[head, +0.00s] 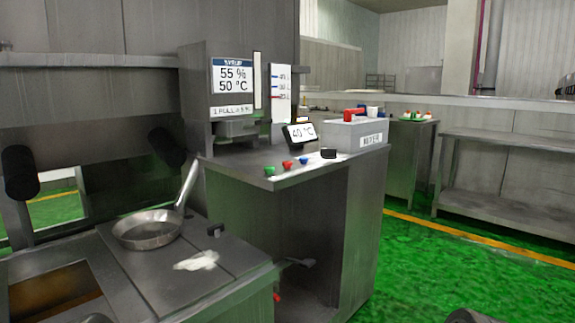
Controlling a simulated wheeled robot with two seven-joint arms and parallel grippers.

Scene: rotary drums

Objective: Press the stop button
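A row of small buttons runs along the front edge of a steel counter (225,170). From left to right there is a green button (270,171), a red button (287,164) and a blue button (303,160). A small black block (328,153) sits to the right of them. I can read no "stop" label on any button. Neither gripper shows in the head view. Only dark rounded shapes at the bottom edge may be parts of my arms.
A display reading 55 % and 50 °C (232,78) and a 40 °C display (300,133) stand behind the buttons. A grey box (355,134) is at right. A pan (148,230) lies on the lower worktop at left. Green floor (430,280) is free at right.

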